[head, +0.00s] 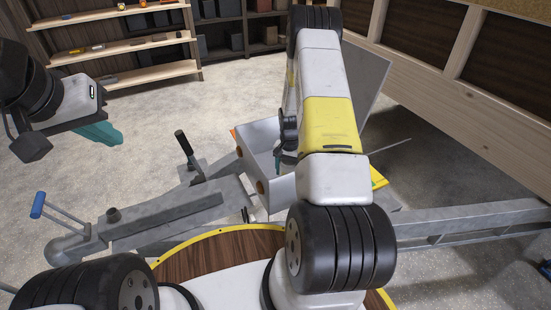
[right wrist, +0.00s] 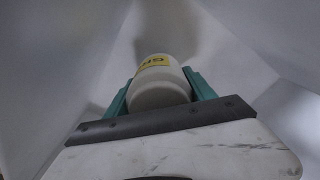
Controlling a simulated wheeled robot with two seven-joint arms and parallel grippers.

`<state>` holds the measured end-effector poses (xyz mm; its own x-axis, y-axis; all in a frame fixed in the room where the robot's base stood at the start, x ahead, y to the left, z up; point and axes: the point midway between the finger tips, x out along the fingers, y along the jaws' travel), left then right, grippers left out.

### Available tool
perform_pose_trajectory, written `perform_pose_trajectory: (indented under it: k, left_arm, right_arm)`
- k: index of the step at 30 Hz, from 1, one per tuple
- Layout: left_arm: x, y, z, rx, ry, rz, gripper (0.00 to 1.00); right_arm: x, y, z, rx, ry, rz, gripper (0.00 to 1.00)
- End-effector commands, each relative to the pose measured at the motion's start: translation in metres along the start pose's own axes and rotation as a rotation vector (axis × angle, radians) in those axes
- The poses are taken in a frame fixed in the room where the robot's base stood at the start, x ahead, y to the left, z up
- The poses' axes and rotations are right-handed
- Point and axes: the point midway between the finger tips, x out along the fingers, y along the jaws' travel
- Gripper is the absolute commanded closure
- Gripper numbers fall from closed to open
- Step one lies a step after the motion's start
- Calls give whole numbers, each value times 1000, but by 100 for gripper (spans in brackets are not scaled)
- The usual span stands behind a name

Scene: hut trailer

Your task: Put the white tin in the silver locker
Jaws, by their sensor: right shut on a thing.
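The white tin (right wrist: 160,82) with a yellow label shows in the right wrist view, between the teal fingers of my right gripper (right wrist: 160,88), which is shut on it. Pale grey walls surround them there, so they appear to be inside the silver locker (right wrist: 60,50). In the head view the silver locker (head: 258,137) stands open on the trailer frame, its raised lid (head: 372,88) behind my right arm. That arm hides the tin and most of the locker's inside. My left gripper (head: 103,134) hangs empty over the floor at the left; its finger gap is unclear.
The grey trailer drawbar (head: 150,219) with a blue-handled lever (head: 38,205) and a black-handled lever (head: 184,143) lies left of the locker. Wooden shelves (head: 125,45) stand at the back left. A wooden wall panel (head: 470,80) rises at the right. Floor at the left is clear.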

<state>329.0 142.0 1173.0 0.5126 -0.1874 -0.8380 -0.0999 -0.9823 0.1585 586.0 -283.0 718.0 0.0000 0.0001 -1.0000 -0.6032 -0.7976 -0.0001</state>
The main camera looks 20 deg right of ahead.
Motion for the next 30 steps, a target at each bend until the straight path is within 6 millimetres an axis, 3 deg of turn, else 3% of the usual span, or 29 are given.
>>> perform_pose_trajectory:
  k: [8,19,20,21,23,30]
  left_arm:
    - [0,0,0,0,0,0,100]
    - [0,0,0,0,0,0,100]
    - [0,0,0,0,0,0,100]
    - [0,0,0,0,0,0,100]
    - [0,0,0,0,0,0,100]
    - [0,0,0,0,0,0,100]
  right_arm:
    - [34,0,0,-2,0,0,100]
    - [38,0,0,-1,0,0,100]
    - [38,0,0,-1,0,0,31]
    - [38,0,0,-1,0,0,23]
    - [38,0,0,-1,0,0,15]
    - [37,0,0,-1,0,0,15]
